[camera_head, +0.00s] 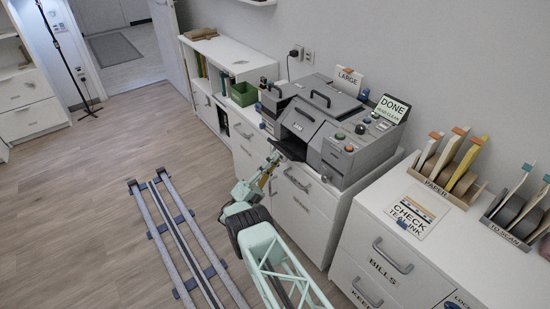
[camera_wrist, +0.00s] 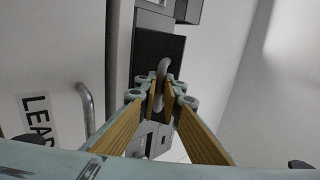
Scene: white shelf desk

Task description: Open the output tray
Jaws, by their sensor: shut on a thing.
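The grey printer-like machine (camera_head: 318,118) stands on the white cabinet against the wall. Its dark output tray (camera_head: 289,149) sticks out from the front, low on the machine. In the wrist view the dark tray (camera_wrist: 150,47) lies just beyond the fingers, with a grey curved handle (camera_wrist: 161,68) at its near edge. My gripper (camera_head: 273,160) is at the tray's front edge. In the wrist view my gripper (camera_wrist: 161,96) has its fingertips closed around the handle. The fingers hide part of the handle.
Cabinet drawers with bar handles (camera_head: 297,180) lie below the machine, close to my arm. A DONE sign (camera_head: 391,109) stands on top of the machine. Paper holders (camera_head: 447,185) and a CHECK TEAL INK card (camera_head: 413,216) are at the right.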

